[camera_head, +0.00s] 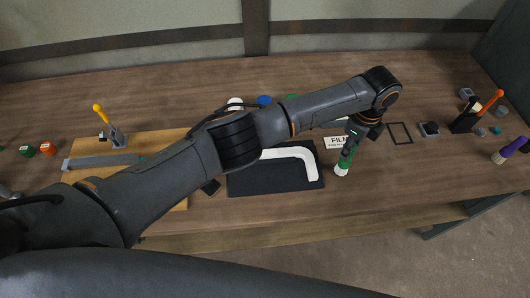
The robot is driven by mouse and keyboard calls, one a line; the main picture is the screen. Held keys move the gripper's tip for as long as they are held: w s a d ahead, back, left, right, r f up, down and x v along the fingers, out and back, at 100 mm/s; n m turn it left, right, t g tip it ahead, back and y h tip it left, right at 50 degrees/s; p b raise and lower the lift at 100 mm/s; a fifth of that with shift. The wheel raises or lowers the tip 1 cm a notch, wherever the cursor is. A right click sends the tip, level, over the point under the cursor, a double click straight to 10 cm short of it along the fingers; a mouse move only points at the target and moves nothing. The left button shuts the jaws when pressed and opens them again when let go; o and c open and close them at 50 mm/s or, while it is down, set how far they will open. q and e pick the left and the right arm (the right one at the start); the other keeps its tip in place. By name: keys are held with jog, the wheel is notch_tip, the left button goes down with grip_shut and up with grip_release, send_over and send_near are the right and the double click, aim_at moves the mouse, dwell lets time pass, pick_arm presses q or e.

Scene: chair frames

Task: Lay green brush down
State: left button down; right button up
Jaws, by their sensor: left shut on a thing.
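The green brush (346,158) has a green body and a white lower end. It is tilted, with the white end low, right of the dark mat. My left gripper (352,137) is shut on its upper part, which the fingers partly hide. I cannot tell whether the white end touches the table. My right gripper does not show.
A dark mat (245,181) bears a white curved frame piece (305,158). A "FILM" card (334,143) lies behind the brush. A black rectangular outline (400,133) is to the right. A purple brush (513,147) is at the right edge.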

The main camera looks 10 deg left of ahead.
pick_arm(q)
jog(key=shift+f, duration=0.5)
jog(key=c, duration=1.1)
grip_release()
jog(key=shift+o, duration=0.2)
jog(key=shift+r, duration=0.1)
notch_tip(320, 180, up, 12)
jog(key=shift+f, duration=0.1)
